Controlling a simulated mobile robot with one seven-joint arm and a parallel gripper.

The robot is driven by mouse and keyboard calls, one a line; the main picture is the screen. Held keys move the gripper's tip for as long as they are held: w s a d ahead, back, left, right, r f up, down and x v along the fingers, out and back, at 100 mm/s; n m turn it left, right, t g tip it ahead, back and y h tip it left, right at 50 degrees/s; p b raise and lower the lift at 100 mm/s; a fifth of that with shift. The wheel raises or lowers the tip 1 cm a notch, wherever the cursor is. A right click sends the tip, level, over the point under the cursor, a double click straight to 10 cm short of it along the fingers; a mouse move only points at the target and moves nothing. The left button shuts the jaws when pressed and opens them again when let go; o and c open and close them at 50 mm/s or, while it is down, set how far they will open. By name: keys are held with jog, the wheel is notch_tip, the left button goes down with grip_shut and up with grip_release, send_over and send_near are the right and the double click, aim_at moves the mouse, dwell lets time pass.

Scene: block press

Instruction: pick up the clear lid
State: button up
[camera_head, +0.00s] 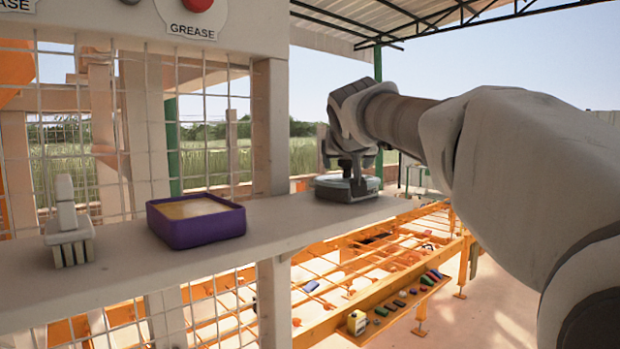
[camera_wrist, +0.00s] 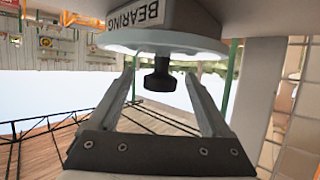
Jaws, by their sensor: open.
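The clear lid (camera_wrist: 120,40) is a pale round disc with a black knob (camera_wrist: 160,80). It sits on a round container (camera_wrist: 170,15) labelled BEARING; the wrist view shows it upside down. In the head view the lidded container (camera_head: 347,190) stands near the right end of the pale shelf (camera_head: 290,218). My gripper (camera_wrist: 161,70) is open, with one finger on each side of the knob and a visible gap to it. In the head view my gripper (camera_head: 349,172) points down over the lid, and the knob is mostly hidden there.
A purple tub (camera_head: 196,230) with yellowish contents stands left on the shelf. A pale brush-like object (camera_head: 68,235) stands further left. Wire mesh (camera_head: 200,130) rises behind the shelf. The shelf between tub and container is clear. An orange frame (camera_head: 400,270) lies below.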

grip_shut()
jog(key=shift+r, duration=0.1)
dwell(0.3)
